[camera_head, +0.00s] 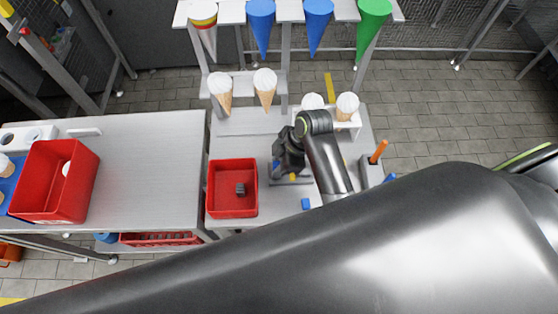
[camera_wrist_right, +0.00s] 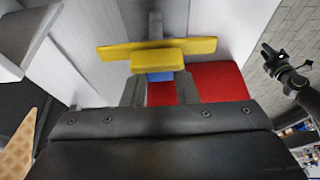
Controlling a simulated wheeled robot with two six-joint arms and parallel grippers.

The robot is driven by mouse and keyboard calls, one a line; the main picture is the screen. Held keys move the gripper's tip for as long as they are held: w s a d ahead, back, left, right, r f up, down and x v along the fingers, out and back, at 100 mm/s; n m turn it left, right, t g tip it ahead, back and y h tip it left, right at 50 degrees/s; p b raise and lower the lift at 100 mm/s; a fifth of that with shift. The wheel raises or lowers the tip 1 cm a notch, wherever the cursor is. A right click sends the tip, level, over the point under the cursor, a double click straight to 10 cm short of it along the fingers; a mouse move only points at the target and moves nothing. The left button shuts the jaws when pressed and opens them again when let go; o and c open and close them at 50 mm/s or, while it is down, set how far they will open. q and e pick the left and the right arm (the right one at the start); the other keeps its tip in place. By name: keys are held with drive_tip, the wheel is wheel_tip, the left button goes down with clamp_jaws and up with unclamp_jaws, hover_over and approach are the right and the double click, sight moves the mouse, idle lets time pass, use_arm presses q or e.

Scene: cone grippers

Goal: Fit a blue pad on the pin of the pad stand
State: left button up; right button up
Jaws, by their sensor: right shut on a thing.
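My right gripper (camera_head: 284,170) reaches down over the grey pad stand (camera_head: 304,179) in the head view, and its tips are hard to make out there. In the right wrist view my right gripper (camera_wrist_right: 159,92) is shut on a blue pad (camera_wrist_right: 160,76), of which a narrow strip shows between the fingers. A yellow block (camera_wrist_right: 160,60) and a longer yellow bar (camera_wrist_right: 205,46) lie just beyond the pad. I cannot tell whether the pad touches them. The pin is not clearly visible. Another small blue pad (camera_head: 305,204) lies on the table.
A red bin (camera_head: 231,209) with a small dark piece stands left of the stand. An orange upright piece (camera_head: 378,152) is at the right. A white holder with cones (camera_head: 347,106) stands behind. A dark gripper-like part (camera_wrist_right: 284,68), perhaps my left one, shows in the wrist view.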

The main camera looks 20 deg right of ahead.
drive_tip(key=shift+f, duration=0.2)
idle(0.3)
drive_tip(key=o, duration=1.4)
drive_tip(key=shift+c, duration=0.2)
drive_tip(key=shift+r+p, duration=0.75)
drive_tip(key=shift+r, duration=1.8)
